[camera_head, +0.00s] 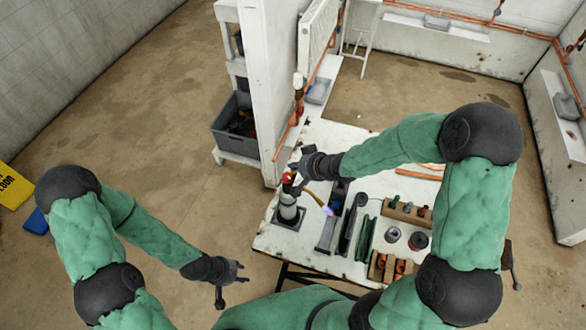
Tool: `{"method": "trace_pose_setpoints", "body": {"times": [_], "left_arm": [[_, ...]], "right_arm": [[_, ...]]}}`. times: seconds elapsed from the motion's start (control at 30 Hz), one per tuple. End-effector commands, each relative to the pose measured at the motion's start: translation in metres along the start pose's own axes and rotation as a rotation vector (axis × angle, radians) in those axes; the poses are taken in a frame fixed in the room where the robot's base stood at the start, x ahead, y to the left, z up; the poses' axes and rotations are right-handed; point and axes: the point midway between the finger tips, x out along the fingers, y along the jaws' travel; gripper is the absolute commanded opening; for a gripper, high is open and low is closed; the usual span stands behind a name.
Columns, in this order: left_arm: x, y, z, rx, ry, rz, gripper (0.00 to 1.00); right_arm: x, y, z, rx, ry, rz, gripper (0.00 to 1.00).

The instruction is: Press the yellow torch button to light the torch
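The torch (289,210) stands upright on a dark square base near the left end of the white worktable, with a grey cylinder body and a red part at its top. Its thin brass-coloured tube (314,197) slants down to the right and ends in a small blue-violet glow (328,211). My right gripper (296,172) is at the torch's head, close to the red part; its fingers are too small and dark to tell open from shut. The yellow button cannot be made out there. My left gripper (238,275) hangs off the table's front left, with fingers apart and empty.
The white worktable (275,243) also holds dark long tools (345,225), a wooden rack (408,213), round tins (418,241) and a box of copper fittings (390,267). A white post (268,90) and radiator stand behind. A grey crate (235,125) sits on the left shelf.

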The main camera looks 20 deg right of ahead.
Motion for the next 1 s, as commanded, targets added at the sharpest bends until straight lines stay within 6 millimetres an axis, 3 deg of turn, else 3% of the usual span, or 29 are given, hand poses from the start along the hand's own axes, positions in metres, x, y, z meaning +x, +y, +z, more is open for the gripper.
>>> {"method": "trace_pose_setpoints", "body": {"times": [0.33, 0.77, 1.0], "left_arm": [[-0.017, 0.006, 0.001, 0.000, 0.000, 0.000, 0.40], [-0.019, 0.007, 0.001, 0.000, 0.000, 0.000, 0.40], [-0.036, 0.013, 0.001, 0.000, 0.000, 0.000, 0.40]], "right_arm": [[-0.011, -0.008, -0.008, 0.000, -0.001, 0.000, 0.00], [-0.012, -0.009, -0.009, 0.000, 0.000, 0.000, 0.00], [-0.024, -0.017, -0.018, 0.000, 0.000, 0.000, 0.00]]}}
